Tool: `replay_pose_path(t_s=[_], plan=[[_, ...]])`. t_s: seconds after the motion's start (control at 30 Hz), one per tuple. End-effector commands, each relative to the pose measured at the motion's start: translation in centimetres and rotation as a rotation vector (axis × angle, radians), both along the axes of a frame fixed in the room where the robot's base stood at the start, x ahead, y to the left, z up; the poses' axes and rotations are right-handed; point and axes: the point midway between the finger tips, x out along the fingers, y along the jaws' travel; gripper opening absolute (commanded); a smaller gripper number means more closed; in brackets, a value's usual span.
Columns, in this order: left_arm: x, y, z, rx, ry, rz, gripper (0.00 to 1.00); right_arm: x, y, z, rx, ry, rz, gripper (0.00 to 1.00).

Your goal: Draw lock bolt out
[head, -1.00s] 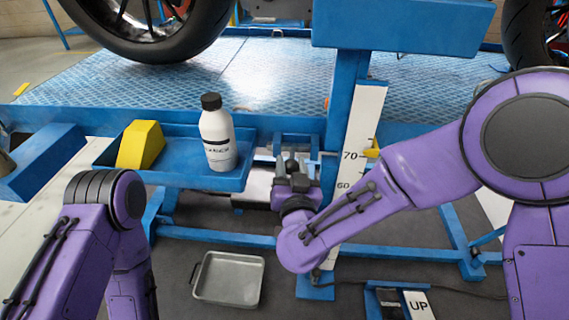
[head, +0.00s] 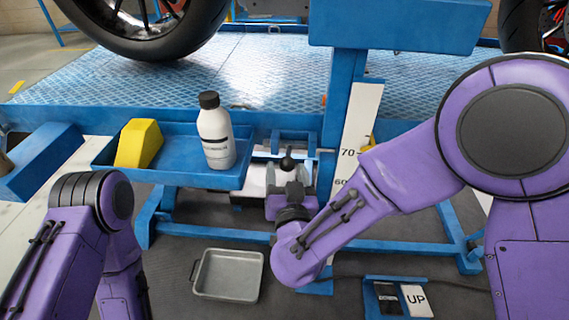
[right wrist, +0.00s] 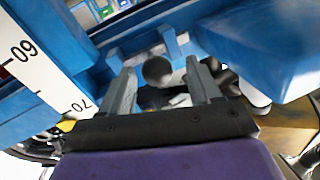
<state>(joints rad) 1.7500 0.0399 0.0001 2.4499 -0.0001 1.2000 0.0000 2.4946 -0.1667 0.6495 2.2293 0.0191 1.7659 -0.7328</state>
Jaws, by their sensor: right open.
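The lock bolt's dark round knob (head: 287,163) shows below the blue lift platform, beside the post with the white scale. My right gripper (head: 288,187) is open just in front of and below the knob in the head view. In the right wrist view the grey knob (right wrist: 157,70) lies between the two open fingers (right wrist: 162,84), with space on both sides and no visible contact. The bolt's shaft behind the knob is mostly hidden. My left arm is at the lower left of the head view, but its gripper is out of sight.
A blue shelf (head: 180,178) left of the knob carries a white bottle (head: 215,138) and a yellow wedge (head: 139,144). The scale post (head: 357,130) stands close on the right. A metal tray (head: 228,276) and a pedal labelled UP (head: 416,300) are on the floor.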

Motion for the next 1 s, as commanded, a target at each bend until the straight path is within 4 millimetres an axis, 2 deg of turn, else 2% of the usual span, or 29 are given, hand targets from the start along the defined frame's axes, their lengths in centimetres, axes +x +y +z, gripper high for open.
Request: replay_pose_path(t_s=[0.03,0.2,0.37,0.93,1.0], plan=[[0.0,0.0,0.3,0.000,0.000,0.000,0.95,-1.3,0.1,0.1,-0.004,0.001,0.006,0.63],[0.0,0.0,0.7,0.000,0.000,0.000,0.95,-5.2,0.0,0.2,-0.004,-0.001,0.008,0.63],[0.0,0.0,0.8,0.000,0.000,0.000,0.95,-7.3,0.0,0.1,-0.002,0.000,0.007,0.63],[0.0,0.0,0.8,0.000,0.000,0.000,0.95,-7.7,-0.1,0.0,0.012,0.000,0.005,0.63],[0.0,0.0,0.8,0.000,0.000,0.000,0.95,-7.7,0.5,-0.4,0.055,0.026,0.037,0.63]])
